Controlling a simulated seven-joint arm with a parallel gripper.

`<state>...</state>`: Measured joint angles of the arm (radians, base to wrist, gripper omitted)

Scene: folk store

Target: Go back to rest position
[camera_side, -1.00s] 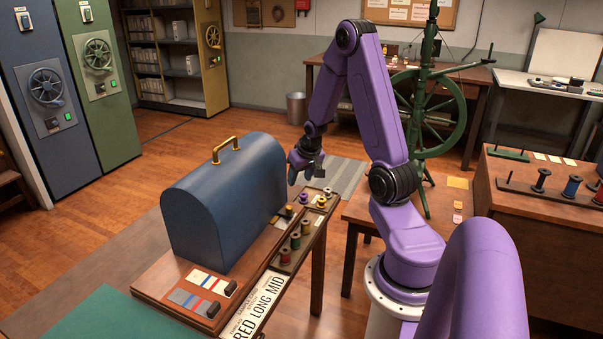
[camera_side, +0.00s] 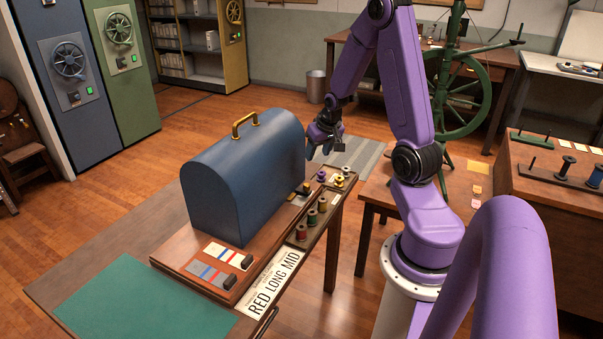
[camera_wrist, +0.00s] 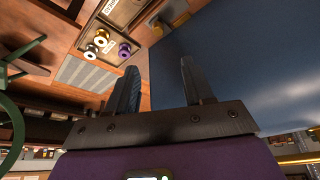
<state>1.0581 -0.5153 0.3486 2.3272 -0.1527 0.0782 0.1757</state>
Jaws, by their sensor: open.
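My gripper (camera_side: 322,142) is raised in the air at the right end of the blue domed case, above the far end of the spool tray. In the wrist view my gripper (camera_wrist: 160,90) shows two dark fingers apart with nothing between them. The blue case (camera_side: 235,175) with a brass handle stands on the wooden table and fills the right of the wrist view (camera_wrist: 235,55). In the side view I cannot see the fingertips clearly.
A tray (camera_side: 325,215) along the table edge holds several thread spools. A green mat (camera_side: 140,308) covers the near table. A green spinning wheel (camera_side: 462,95) stands behind my arm.

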